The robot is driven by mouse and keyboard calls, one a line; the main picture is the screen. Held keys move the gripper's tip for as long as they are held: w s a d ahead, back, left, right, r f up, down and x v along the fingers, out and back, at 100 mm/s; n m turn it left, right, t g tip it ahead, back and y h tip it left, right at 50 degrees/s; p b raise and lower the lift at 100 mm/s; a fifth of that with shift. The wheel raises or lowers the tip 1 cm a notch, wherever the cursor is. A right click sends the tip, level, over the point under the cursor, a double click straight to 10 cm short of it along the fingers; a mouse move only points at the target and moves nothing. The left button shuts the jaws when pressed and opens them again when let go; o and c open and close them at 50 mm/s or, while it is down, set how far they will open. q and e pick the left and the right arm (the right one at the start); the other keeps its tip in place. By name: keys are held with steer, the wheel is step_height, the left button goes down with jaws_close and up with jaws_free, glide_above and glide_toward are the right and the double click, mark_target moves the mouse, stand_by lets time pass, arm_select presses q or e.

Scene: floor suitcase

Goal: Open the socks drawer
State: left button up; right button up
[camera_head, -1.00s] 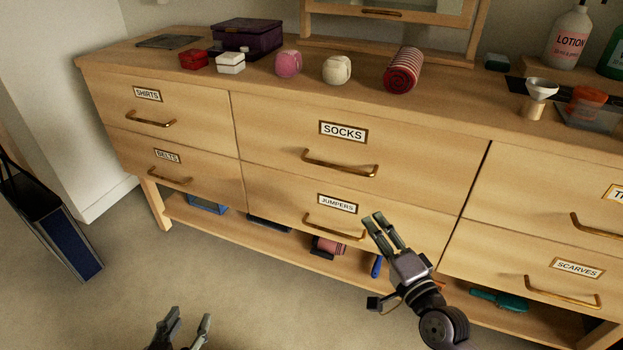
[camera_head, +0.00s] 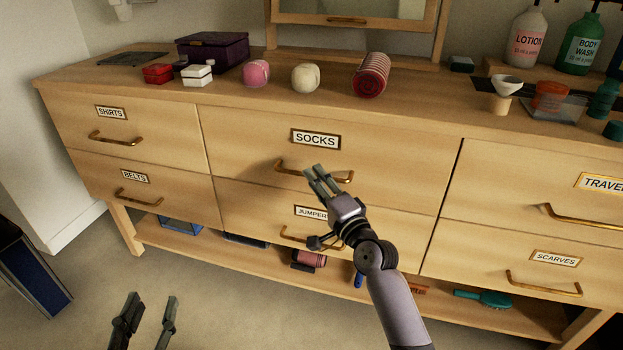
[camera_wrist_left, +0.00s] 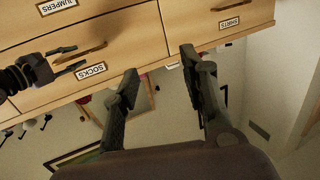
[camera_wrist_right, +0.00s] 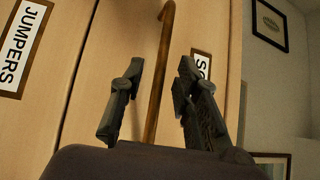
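The socks drawer (camera_head: 240,150) is the upper middle drawer of the wooden dresser, and it is closed. Its label (camera_head: 315,139) reads SOCKS, above a brass bar handle (camera_head: 290,170). My right gripper (camera_head: 315,176) is in front of this handle and hides part of it. In the right wrist view the handle (camera_wrist_right: 160,70) runs between the two spread fingers (camera_wrist_right: 157,85), which look apart from it. My left gripper (camera_head: 150,308) is open and empty, low at the left above the floor. Its spread fingers also show in the left wrist view (camera_wrist_left: 160,75).
The jumpers drawer (camera_head: 240,205) is closed below, with its handle (camera_head: 300,238) behind my right gripper. Boxes, rolled socks, a striped roll (camera_head: 371,75) and bottles stand on top. A blue case (camera_head: 33,270) stands on the floor at left.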

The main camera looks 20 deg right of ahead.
arm_select(q)
steer(key=shift+d+r+t+h, duration=0.15)
steer(key=shift+r+t, duration=0.2)
steer(key=shift+r, duration=0.3)
steer(key=shift+d+r+t+h, duration=0.15)
steer(key=shift+r+t, duration=0.2)
steer(key=shift+r, duration=0.3)
arm_select(e)
steer(key=shift+x, duration=1.35)
arm_select(q)
steer(key=shift+a, duration=0.1)
arm_select(e)
steer(key=shift+c, duration=0.2)
jaws_close()
